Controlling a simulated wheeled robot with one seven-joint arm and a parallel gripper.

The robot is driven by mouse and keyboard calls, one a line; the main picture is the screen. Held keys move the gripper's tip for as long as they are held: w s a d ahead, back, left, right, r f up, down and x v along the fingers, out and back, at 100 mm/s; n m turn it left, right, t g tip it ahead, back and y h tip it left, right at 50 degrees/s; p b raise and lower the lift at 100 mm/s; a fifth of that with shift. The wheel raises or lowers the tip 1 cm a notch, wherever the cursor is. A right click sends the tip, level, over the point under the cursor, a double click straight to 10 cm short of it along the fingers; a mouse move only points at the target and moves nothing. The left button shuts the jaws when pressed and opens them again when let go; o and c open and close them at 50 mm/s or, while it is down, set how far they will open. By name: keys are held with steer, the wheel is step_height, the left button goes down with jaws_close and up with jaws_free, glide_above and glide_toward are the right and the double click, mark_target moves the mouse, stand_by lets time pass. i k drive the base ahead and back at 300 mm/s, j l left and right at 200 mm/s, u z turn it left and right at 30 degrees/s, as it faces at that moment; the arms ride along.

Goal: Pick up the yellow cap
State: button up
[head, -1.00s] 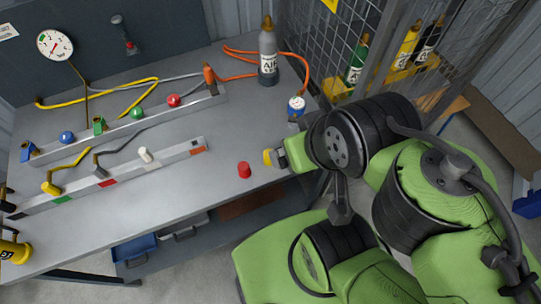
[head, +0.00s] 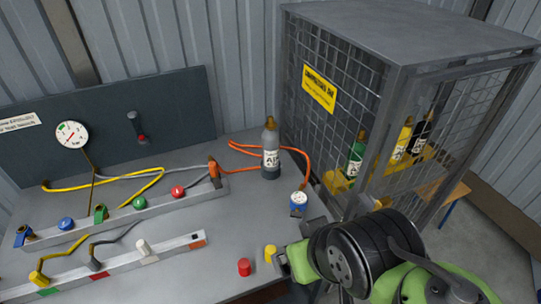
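The yellow cap (head: 270,254) is near the front right of the grey workbench, just right of the red cap (head: 244,267). My gripper (head: 280,260) is at the cap's right side, low over the bench edge. The tip and the cap overlap or nearly touch in the picture. The fingers are small and partly hidden by my wrist, so I cannot tell whether they are open or closed on the cap.
A grey cylinder (head: 270,150) with an orange hose and a blue-and-white round part (head: 298,200) stand behind the gripper. A mesh cage (head: 335,110) with bottles rises at the right. Rails with coloured knobs and valves fill the bench's left.

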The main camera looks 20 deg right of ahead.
mark_target(270, 249)
steer(key=j, duration=0.65)
steer(key=k+j, duration=0.15)
steer(key=j, duration=0.5)
